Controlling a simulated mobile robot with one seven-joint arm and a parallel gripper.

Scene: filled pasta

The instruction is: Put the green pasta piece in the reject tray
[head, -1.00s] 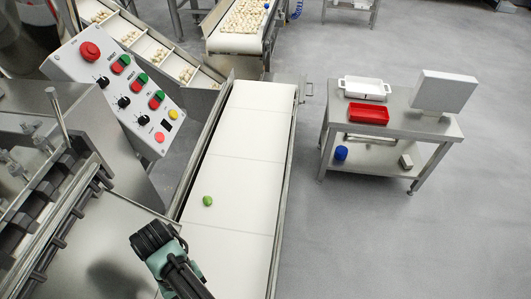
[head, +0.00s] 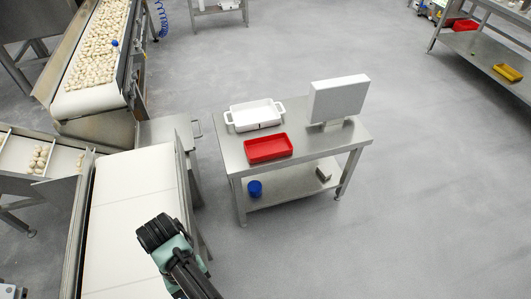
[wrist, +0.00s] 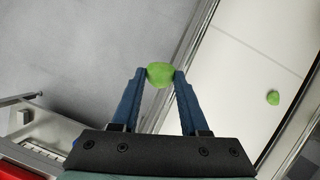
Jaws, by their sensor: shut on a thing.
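A green pasta piece (wrist: 160,75) is held between the blue fingertips of my gripper (wrist: 160,76) in the wrist view. A second green piece (wrist: 273,97) lies on the white belt at the right of that view. In the head view my arm's dark end (head: 160,233) is over the near part of the belt; its fingertips and the held piece do not show there. A red tray (head: 268,148) stands on the steel table, apart from my gripper. No label shows on it, so I cannot confirm it is the reject tray.
The steel table (head: 232,168) also carries a white tray with handles (head: 255,114) and a grey-white box-shaped panel (head: 338,98). A blue container (head: 255,188) is on its lower shelf. The white belt (head: 125,210) is at the left. Open grey floor lies right of the table.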

